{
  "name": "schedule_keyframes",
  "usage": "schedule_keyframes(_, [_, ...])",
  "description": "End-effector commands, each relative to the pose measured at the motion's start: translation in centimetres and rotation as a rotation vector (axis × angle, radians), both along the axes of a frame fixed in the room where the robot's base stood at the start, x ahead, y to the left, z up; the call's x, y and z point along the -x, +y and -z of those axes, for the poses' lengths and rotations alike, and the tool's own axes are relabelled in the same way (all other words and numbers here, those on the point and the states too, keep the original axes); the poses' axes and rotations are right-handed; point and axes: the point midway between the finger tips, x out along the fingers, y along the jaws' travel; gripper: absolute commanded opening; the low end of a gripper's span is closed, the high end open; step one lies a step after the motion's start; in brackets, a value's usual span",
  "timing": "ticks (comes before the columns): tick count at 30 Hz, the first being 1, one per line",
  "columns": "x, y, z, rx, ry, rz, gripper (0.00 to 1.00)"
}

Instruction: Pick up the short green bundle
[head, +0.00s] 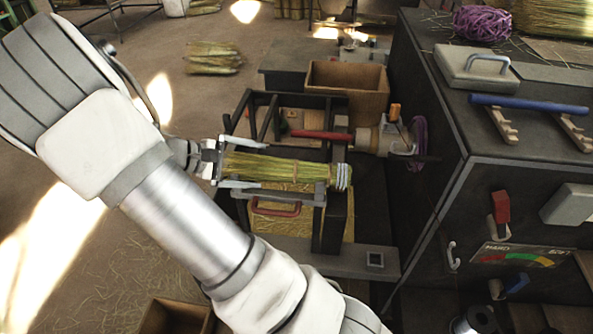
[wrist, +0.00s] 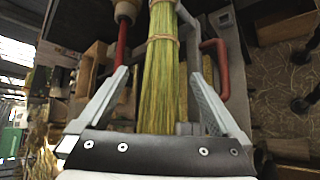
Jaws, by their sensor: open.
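The short green bundle (head: 285,169) lies level over the dark frame of the winding machine, with pale bands around its right end. It also shows in the wrist view (wrist: 160,85), running up the middle with a tie near the top. My gripper (head: 263,165) comes from the left, at the bundle's loose left end. In the wrist view, its two fingers (wrist: 160,73) are open, one on each side of the bundle, with visible gaps. The bundle's lower end is hidden behind the gripper body in the wrist view.
A red rod (head: 320,135) and a clamp head (head: 375,138) are just behind the bundle. A red handle (head: 276,208) is in front, below it. A cardboard box (head: 345,88) stands behind. The dark cabinet (head: 425,140) blocks the right side. Open floor lies to the left.

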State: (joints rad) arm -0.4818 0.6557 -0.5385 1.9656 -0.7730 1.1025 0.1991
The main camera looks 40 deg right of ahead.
Motion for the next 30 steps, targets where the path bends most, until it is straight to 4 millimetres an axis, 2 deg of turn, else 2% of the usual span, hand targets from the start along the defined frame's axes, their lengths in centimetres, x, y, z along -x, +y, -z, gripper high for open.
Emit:
schedule_keyframes(3, [0.7, -2.1, 1.2, 0.001, 0.003, 0.003, 1.0])
schedule_keyframes(6, [1.0, -3.2, 1.9, 0.001, 0.002, 0.002, 1.0])
schedule_keyframes(13, [1.5, -4.4, 2.6, -0.001, 0.001, 0.001, 1.0])
schedule_keyframes(21, [3.0, -7.4, 4.6, 0.001, 0.002, 0.002, 1.0])
schedule_keyframes(30, [3.1, -8.0, 5.0, -0.001, -0.001, 0.0, 1.0])
